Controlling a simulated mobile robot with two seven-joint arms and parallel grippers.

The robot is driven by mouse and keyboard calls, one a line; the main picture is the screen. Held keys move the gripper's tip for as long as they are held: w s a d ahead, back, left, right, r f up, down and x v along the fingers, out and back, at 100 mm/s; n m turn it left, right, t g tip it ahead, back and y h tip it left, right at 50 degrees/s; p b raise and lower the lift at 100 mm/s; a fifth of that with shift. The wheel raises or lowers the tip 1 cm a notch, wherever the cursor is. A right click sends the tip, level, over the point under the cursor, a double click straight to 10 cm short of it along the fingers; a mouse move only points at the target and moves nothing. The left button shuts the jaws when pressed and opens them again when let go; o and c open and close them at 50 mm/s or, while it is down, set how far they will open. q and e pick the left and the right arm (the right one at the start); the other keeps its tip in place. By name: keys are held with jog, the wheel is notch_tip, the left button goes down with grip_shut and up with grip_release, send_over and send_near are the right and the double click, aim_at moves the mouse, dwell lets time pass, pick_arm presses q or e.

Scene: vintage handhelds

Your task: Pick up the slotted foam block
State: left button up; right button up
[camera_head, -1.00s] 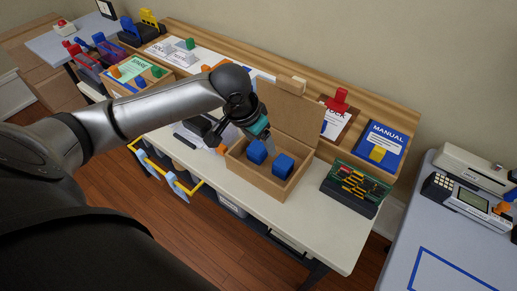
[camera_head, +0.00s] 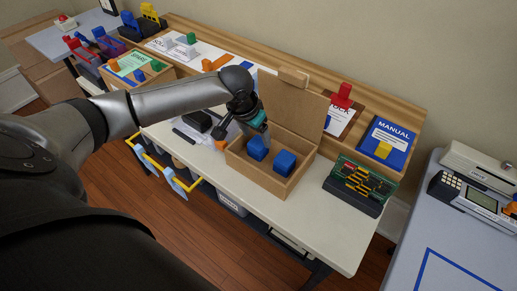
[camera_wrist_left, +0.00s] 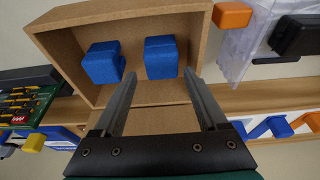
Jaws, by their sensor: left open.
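Two blue blocks lie in an open tan cardboard box (camera_head: 262,176): the left one (camera_head: 258,147) and the right one (camera_head: 284,162). I cannot make out a slot in either, so I cannot tell which is the slotted foam block. My left gripper (camera_head: 265,135) is open and empty at the box, near the left block. In the left wrist view its fingers (camera_wrist_left: 160,75) point toward the box (camera_wrist_left: 62,47). The block at the right there (camera_wrist_left: 160,57) is ahead of the gap between them; the other block (camera_wrist_left: 103,62) is off to the left. My right gripper is not in view.
The raised box lid (camera_head: 290,105) stands behind the box. A green circuit board on a dark stand (camera_head: 356,182) is at its right, with a blue manual (camera_head: 386,144) behind. Dark items (camera_head: 197,121) lie at its left. The front right tabletop (camera_head: 325,232) is clear.

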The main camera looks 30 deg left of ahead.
aim_at(258, 142)
pick_arm(q)
jog(key=b+x, duration=0.1)
jog(key=x, duration=0.4)
jog(key=shift+a+b, duration=0.15)
jog(key=shift+b, duration=0.2)
jog(key=shift+c, duration=0.2)
jog(key=c, duration=0.7)
notch_tip(258, 142, up, 20)
jog(key=p, duration=0.5)
